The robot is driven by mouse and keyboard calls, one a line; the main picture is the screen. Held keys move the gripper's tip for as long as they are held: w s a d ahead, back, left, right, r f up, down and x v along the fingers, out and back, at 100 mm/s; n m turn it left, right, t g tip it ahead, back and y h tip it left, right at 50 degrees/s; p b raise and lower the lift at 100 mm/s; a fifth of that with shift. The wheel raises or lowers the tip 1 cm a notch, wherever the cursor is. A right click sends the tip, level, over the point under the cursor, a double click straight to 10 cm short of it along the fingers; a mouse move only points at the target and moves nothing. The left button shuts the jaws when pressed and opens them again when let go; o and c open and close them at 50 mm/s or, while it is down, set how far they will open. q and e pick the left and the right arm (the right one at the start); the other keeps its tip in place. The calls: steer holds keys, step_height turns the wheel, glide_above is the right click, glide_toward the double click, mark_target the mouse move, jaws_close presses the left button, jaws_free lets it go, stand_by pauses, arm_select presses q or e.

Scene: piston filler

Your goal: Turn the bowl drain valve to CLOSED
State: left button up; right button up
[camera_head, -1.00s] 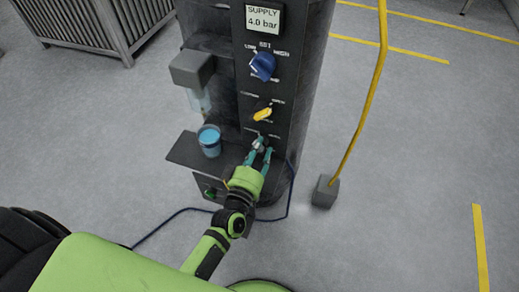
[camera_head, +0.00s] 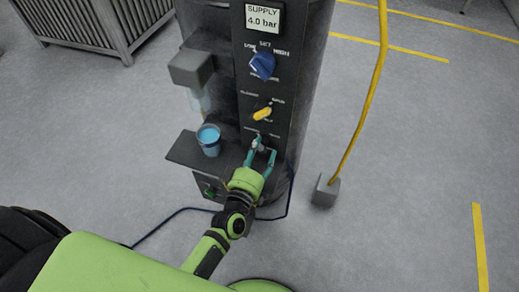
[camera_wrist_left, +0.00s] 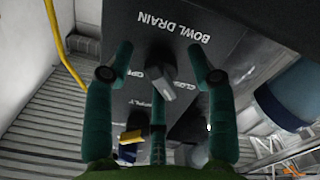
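The bowl drain valve is a small grey lever knob (camera_wrist_left: 172,82) on the dark front panel, under an upside-down BOWL DRAIN label in the left wrist view. In the head view the valve (camera_head: 259,145) is low on the filler column, partly hidden by my fingers. My left gripper (camera_head: 262,147) is in front of it. In the left wrist view the gripper (camera_wrist_left: 160,55) is open, its two teal fingers on either side of the knob with gaps. The position labels beside the knob are partly covered, so its setting is hard to read. My right gripper is not in view.
A yellow supply handle (camera_head: 262,114) and a blue knob (camera_head: 262,66) sit above the valve. A blue cup (camera_head: 209,140) stands on the shelf (camera_head: 184,153) to the left. A yellow cable drops to a grey block (camera_head: 325,191) at the right.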

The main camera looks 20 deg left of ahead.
arm_select(q)
steer(key=shift+a+r, duration=0.1)
steer(key=shift+r, duration=0.1)
steer(key=s, duration=1.2)
steer(key=shift+a, duration=0.15)
